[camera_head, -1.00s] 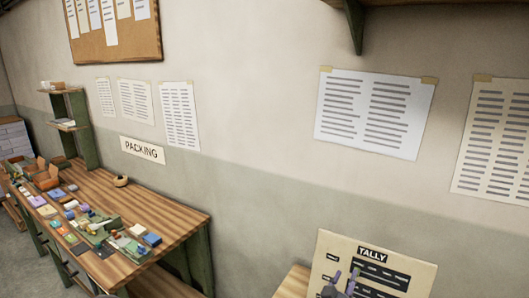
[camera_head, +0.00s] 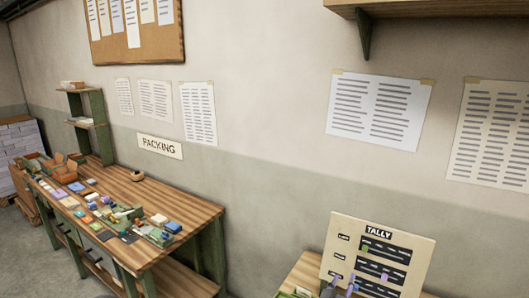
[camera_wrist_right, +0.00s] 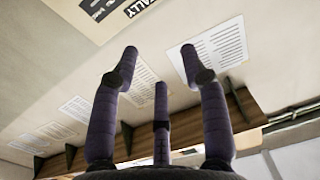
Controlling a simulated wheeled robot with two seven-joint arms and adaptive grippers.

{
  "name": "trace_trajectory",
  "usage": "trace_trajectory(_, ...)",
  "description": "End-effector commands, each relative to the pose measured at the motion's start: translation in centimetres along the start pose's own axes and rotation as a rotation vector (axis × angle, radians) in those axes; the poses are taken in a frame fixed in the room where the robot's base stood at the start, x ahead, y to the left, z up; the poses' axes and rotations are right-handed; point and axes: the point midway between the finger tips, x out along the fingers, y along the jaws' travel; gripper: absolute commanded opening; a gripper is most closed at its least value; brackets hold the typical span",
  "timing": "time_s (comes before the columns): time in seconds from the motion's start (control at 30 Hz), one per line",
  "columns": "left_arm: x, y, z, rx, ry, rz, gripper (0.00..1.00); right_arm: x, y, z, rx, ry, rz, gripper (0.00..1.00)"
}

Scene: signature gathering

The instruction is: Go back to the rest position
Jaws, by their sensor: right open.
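My right gripper (camera_head: 341,284) shows at the bottom edge of the head view, in front of the lower left of the tally board (camera_head: 427,245). Only its dark purple fingertips are visible there. In the right wrist view the gripper (camera_wrist_right: 159,62) has its fingers spread apart with nothing between them. Beyond them are the wall, its posted sheets and part of the tally board (camera_wrist_right: 128,8). My left gripper is not in view.
A wooden packing table (camera_head: 200,212) at left bears several small boxes and cards. A small shelf stand (camera_head: 107,158) is on its far end. A wooden wall shelf (camera_head: 450,8) juts out at upper right. A wooden surface (camera_head: 300,275) lies under the tally board.

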Motion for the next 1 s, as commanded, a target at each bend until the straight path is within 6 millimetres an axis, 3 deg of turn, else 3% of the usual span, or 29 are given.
trace_trajectory(0.33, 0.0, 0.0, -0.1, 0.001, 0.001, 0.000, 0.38, -0.3, -0.9, 7.6, -0.008, -0.188, -0.111, 0.45)
trace_trajectory(0.57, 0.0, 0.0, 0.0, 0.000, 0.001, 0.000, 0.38, -2.4, -1.3, 16.2, -0.005, -0.425, -0.215, 0.45)
trace_trajectory(0.67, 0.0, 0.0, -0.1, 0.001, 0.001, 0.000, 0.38, -4.9, -1.0, 21.5, 0.001, -0.590, -0.270, 0.45)
trace_trajectory(0.8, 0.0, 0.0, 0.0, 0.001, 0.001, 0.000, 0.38, -10.3, -0.1, 28.9, 0.020, -0.860, -0.338, 0.45)
trace_trajectory(0.9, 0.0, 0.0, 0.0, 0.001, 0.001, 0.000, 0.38, -14.9, 0.9, 33.2, 0.036, -1.054, -0.371, 0.45)
trace_trajectory(1.0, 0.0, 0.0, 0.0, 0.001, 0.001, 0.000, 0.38, -19.5, 2.0, 36.2, 0.051, -1.227, -0.394, 0.45)
